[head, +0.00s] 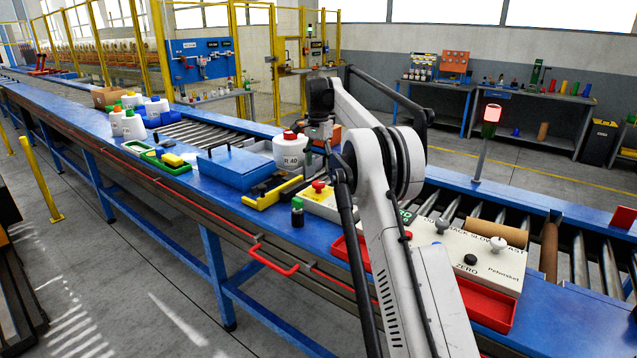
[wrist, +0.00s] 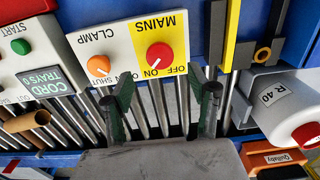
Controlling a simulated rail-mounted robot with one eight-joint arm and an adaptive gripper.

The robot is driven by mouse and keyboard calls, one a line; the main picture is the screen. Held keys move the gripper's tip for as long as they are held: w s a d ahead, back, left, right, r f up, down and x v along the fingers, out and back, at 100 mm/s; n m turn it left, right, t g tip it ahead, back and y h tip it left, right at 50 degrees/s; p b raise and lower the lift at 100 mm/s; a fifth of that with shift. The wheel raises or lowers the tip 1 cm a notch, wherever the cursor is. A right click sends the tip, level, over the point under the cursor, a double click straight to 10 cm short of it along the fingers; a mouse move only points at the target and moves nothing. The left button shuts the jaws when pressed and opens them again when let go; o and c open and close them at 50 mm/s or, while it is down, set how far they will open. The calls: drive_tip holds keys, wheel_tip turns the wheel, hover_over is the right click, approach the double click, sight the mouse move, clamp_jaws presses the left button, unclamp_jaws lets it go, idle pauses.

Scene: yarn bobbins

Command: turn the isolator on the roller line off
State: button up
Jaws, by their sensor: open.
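The isolator is a red knob (wrist: 160,56) on a cream panel marked MAINS (wrist: 138,28), with ON and OFF labels, upside down in the wrist view. A pale mark on the knob seems to lean toward the ON label, but it is small. An orange knob (wrist: 98,66) marked CLAMP is beside it on the same panel. In the head view the red knob (head: 318,186) is left of my arm, with the panel partly hidden. My gripper (wrist: 165,98) is open and empty, its two dark fingers apart near the panel's edge, not on the knob.
A white R 40 tub (wrist: 284,106) stands close to the right finger in the wrist view. A yellow bar (wrist: 231,30) lies beside the panel. The CORD TRAYS display (wrist: 38,84) and rollers (wrist: 87,112) are at the left.

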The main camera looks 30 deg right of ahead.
sight(319, 183)
wheel_tip(319, 183, down, 7)
idle(0.3)
drive_tip(key=c, duration=1.2)
drive_tip(key=shift+o, duration=0.2)
